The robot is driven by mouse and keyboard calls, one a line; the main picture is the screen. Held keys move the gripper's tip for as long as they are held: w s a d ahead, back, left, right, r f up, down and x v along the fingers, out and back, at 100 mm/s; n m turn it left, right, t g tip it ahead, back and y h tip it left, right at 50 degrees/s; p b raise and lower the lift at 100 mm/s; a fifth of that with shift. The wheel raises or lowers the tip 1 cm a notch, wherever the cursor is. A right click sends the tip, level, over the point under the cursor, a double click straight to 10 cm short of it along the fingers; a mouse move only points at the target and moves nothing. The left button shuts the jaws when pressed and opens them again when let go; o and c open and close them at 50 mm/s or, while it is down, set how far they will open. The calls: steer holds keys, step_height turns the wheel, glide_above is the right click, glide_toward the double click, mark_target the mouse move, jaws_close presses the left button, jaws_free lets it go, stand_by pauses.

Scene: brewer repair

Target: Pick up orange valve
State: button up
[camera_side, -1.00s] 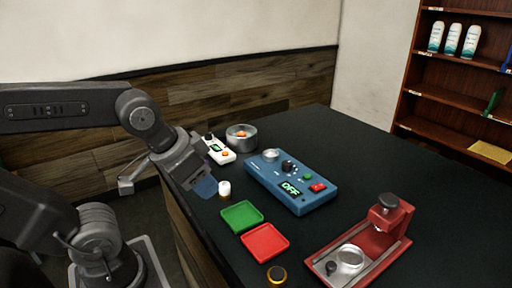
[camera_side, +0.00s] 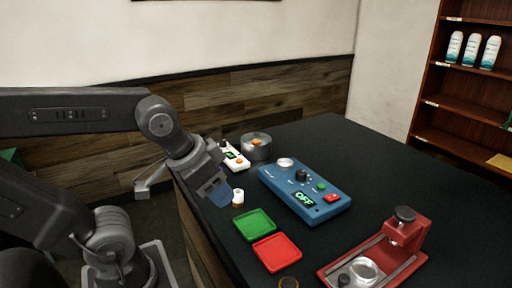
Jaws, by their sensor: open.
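A small orange piece (camera_side: 257,142) shows inside the round grey metal bowl (camera_side: 258,154) at the back left of the table; it may be the orange valve, but it is too small to be sure. My gripper (camera_side: 220,194), with blue fingertips, is open and empty over the table's left edge. It is in front of the bowl and apart from it, just left of a small white cylinder with an orange-brown base (camera_side: 238,198). The gap between the fingers is hard to see from here.
A white device with an orange button (camera_side: 236,158) stands beside the bowl. A blue control box reading OFF (camera_side: 318,208) lies at the middle. Green (camera_side: 254,225) and red (camera_side: 277,252) trays and a red brewer (camera_side: 404,236) are nearer. The table's right side is clear.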

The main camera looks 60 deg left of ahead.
steer(key=w+a+r+n+g+y, duration=0.1)
steer(key=w+a+r+n, duration=0.35)
steer(key=w, duration=0.45)
steer(key=n+g+y, duration=0.4)
steer(key=n+g, duration=0.1)
steer(key=n, duration=0.9)
glide_above(256, 141)
steer(key=d, duration=0.6)
step_height(256, 141, down, 7)
steer(key=shift+m, duration=0.25)
steer(key=x, duration=0.8)
steer(key=shift+w+a+f, duration=0.1)
steer(key=shift+w+f, duration=0.05)
steer(key=shift+w, duration=0.2)
steer(key=shift+x, duration=2.55)
steer(key=shift+a, duration=0.1)
steer(key=c, duration=0.7)
steer(key=shift+c, duration=0.3)
